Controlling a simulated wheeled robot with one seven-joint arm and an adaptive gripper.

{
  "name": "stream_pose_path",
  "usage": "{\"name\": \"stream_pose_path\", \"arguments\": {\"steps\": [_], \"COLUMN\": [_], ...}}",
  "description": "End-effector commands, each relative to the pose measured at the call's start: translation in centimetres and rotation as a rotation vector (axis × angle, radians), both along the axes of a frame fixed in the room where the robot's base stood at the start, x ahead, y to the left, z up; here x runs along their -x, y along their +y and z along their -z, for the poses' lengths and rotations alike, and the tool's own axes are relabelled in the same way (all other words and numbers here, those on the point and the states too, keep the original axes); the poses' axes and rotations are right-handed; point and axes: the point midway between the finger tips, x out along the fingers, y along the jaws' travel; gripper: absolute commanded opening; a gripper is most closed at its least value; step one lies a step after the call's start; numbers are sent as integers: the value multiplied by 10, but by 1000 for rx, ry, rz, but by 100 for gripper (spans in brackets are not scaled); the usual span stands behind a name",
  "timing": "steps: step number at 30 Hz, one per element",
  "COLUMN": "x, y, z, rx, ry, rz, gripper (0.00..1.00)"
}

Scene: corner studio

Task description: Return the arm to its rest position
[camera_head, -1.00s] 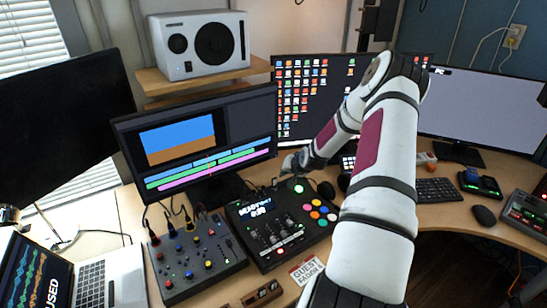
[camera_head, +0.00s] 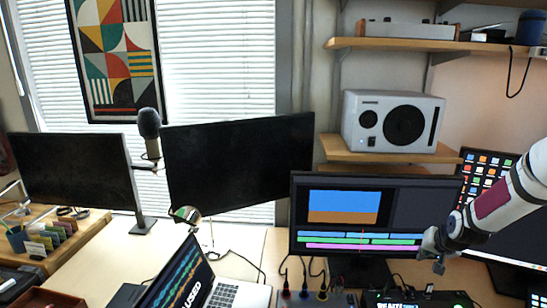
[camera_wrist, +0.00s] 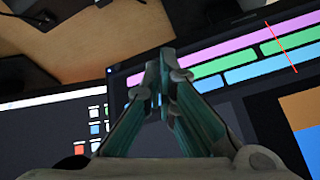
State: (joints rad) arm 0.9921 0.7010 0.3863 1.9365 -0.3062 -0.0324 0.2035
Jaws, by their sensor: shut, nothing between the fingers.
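My gripper (camera_head: 437,248) is at the right of the head view, in front of the lower right part of the monitor with the editing timeline (camera_head: 330,245). Its fingers are shut with nothing between them. In the wrist view the two teal fingers (camera_wrist: 163,68) meet at their tips. The same monitor (camera_wrist: 215,80) fills much of the wrist view behind them. My white arm with a maroon patch comes in from the right edge of the head view.
A control deck (camera_head: 420,299) lies on the desk below my gripper, mostly cut off. A white speaker (camera_head: 392,124) stands on a wooden shelf above. A monitor with icons (camera_head: 487,170) is behind my arm. A laptop (camera_head: 178,278) and a microphone (camera_head: 150,135) are further left.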

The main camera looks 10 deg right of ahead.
Motion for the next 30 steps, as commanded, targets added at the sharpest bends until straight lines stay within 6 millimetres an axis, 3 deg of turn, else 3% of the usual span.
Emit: {"name": "stream_pose_path", "arguments": {"steps": [1, 5, 14, 21, 30], "x": [-2, 4, 48, 108, 206], "y": [18, 60, 159, 233, 308], "z": [-22, -67, -161, -217, -254], "rx": [28, 83, 183, 225, 215], "ry": [22, 84, 180, 213, 213], "rz": [-36, -112, -246, -338, -468], "gripper": [0, 0, 0, 0, 0]}}
